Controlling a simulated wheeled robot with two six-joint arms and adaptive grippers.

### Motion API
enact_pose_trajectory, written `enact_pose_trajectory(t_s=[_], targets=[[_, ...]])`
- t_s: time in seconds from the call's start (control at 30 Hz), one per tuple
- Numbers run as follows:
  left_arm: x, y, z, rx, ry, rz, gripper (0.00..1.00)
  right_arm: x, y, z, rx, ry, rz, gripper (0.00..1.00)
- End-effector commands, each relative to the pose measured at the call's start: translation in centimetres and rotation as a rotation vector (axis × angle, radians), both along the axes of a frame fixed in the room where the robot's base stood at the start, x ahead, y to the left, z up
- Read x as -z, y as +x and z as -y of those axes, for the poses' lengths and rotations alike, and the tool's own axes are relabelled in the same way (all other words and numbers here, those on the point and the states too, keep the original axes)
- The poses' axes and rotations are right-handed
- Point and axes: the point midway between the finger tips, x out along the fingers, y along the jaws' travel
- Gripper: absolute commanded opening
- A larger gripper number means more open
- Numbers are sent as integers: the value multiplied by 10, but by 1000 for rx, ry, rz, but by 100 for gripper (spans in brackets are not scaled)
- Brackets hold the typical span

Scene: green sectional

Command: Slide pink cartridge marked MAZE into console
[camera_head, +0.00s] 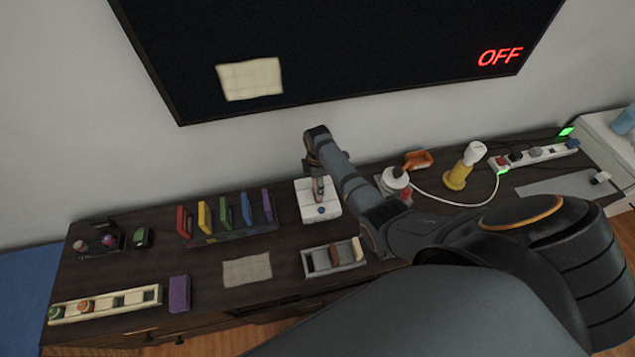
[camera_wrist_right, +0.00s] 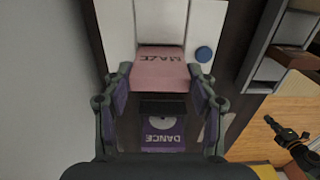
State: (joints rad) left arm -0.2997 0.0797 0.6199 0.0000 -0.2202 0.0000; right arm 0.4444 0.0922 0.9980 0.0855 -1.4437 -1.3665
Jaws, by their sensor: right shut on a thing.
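The pink cartridge marked MAZE (camera_wrist_right: 160,68) is between the fingers of my right gripper (camera_wrist_right: 158,84), which is shut on it. In the wrist view its label reads upside down. The cartridge is over the white console (camera_wrist_right: 115,24), which has a blue button (camera_wrist_right: 204,54). I cannot tell how far the cartridge sits in the slot. In the head view my right gripper (camera_head: 318,182) is at the console (camera_head: 333,206), and the cartridge is mostly hidden.
A rack (camera_head: 232,232) of several colored cartridges stands left of the console. A purple cartridge marked DANCE (camera_wrist_right: 163,135) shows below in the wrist view. A gray tray (camera_head: 318,266) lies in front. Another purple block (camera_head: 179,293) lies front left. The wall screen (camera_head: 380,50) reads OFF.

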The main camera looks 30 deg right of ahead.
Motion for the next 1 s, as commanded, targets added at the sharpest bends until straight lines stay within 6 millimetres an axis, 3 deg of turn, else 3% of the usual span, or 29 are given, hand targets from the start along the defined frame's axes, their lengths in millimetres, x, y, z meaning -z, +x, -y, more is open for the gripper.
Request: enact_pose_trajectory(t_s=[1.0], targets=[[20,0,0,0,0,0,0,26,0,0,0,0,0,27]])
